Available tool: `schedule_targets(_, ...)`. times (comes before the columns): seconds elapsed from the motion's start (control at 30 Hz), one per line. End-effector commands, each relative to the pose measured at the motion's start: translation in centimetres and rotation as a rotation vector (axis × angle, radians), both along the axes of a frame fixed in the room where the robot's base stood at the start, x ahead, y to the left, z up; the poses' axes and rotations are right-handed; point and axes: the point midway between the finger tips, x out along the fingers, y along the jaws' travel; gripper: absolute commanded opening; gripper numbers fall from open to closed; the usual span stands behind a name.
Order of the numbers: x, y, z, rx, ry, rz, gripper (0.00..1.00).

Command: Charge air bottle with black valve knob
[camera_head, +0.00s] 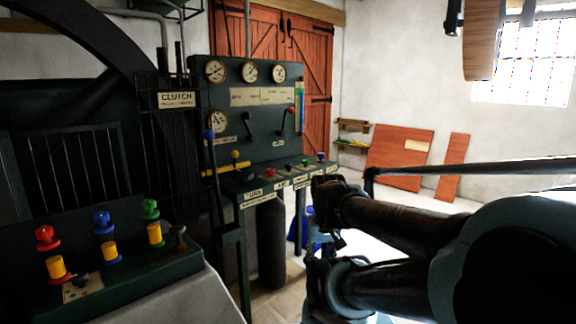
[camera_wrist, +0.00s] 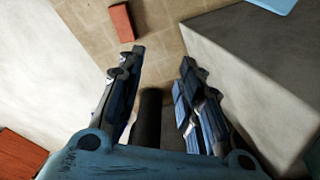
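A dark upright cylinder (camera_head: 271,245), which looks like the air bottle, stands on the floor under the control desk. Its top is hidden behind the desk edge. I cannot pick out a black valve knob for certain; small coloured knobs and dark fittings line the desk (camera_head: 290,176). My gripper (camera_head: 318,236) is in front and to the right of the desk, its fingers apart. In the wrist view my gripper (camera_wrist: 160,62) is open with nothing clamped. A dark cylinder (camera_wrist: 150,118) shows between and below the fingers; I cannot tell whether it is the bottle.
A gauge panel (camera_head: 240,115) with levers rises behind the desk. A blue object (camera_head: 298,230) is on the floor behind my gripper. Red boards (camera_head: 400,150) lean on the back wall.

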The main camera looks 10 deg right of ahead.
Motion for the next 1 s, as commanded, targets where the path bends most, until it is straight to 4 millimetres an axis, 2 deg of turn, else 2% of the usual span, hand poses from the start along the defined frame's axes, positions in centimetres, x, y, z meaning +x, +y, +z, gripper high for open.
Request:
schedule_targets(0.17, 0.0, 0.0, 0.0, 0.000, 0.000, 0.000, 0.33)
schedule_targets(0.3, -0.6, 0.0, 0.7, 0.000, -0.012, -0.001, 0.58)
schedule_targets(0.37, -0.2, 0.0, 1.3, 0.000, -0.014, -0.002, 0.58)
schedule_targets(0.47, 1.4, 0.0, 3.1, -0.001, -0.019, -0.007, 0.58)
schedule_targets(0.77, 10.1, -0.1, 11.5, -0.005, -0.048, -0.032, 0.58)
schedule_targets(1.0, 18.2, -0.1, 17.1, -0.008, -0.074, -0.057, 0.58)
